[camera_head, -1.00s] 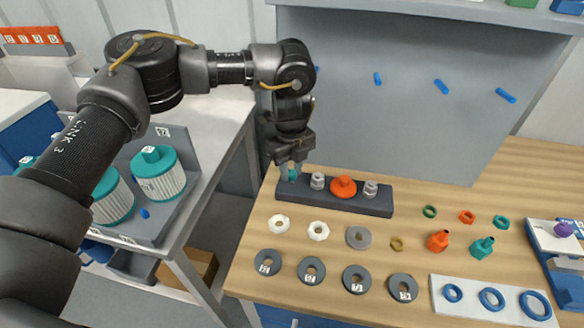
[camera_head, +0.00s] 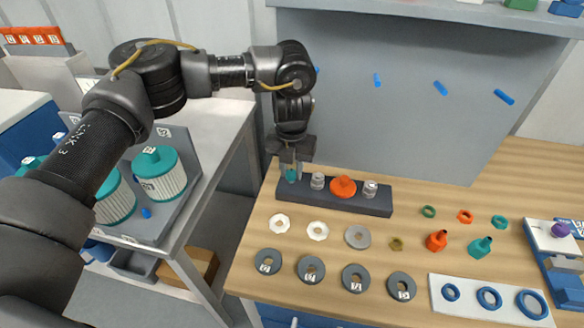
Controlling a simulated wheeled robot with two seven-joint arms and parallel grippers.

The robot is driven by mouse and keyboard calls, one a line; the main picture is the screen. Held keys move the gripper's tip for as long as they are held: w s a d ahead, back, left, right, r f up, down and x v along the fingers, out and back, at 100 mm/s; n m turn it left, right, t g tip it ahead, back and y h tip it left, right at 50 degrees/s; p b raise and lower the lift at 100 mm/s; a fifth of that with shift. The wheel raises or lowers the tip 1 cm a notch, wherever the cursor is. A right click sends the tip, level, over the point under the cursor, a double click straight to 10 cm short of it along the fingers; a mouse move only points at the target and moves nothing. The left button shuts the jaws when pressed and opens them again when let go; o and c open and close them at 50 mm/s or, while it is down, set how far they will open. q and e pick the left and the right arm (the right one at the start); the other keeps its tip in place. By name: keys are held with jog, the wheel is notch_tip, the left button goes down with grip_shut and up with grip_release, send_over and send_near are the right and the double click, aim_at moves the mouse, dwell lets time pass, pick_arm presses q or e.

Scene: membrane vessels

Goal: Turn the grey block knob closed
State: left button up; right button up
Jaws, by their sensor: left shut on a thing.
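A dark grey block (camera_head: 334,198) lies at the back left of the wooden bench. On its top sit a teal knob (camera_head: 292,176) at the left end, a grey-white fitting (camera_head: 318,181), an orange knob (camera_head: 343,187) and a second grey-white fitting (camera_head: 370,189). My left gripper (camera_head: 291,174) points straight down over the block's left end, shut on the teal knob. Its fingers partly hide the knob, so the knob's turn angle cannot be told. My right gripper is not in view.
White nuts (camera_head: 318,230), dark numbered rings (camera_head: 311,269) and small coloured fittings (camera_head: 437,240) lie in front and right of the block. A grey panel (camera_head: 400,90) with blue pegs stands behind. A side table (camera_head: 215,125) holds teal-capped vessels (camera_head: 159,174).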

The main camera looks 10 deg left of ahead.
aim_at(291, 172)
pick_arm(q)
jog(key=shift+w+r+m, duration=0.1)
jog(key=shift+m, duration=0.6)
jog(key=o, duration=1)
notch_tip(291, 172, up, 11)
jog(key=shift+b, duration=0.35)
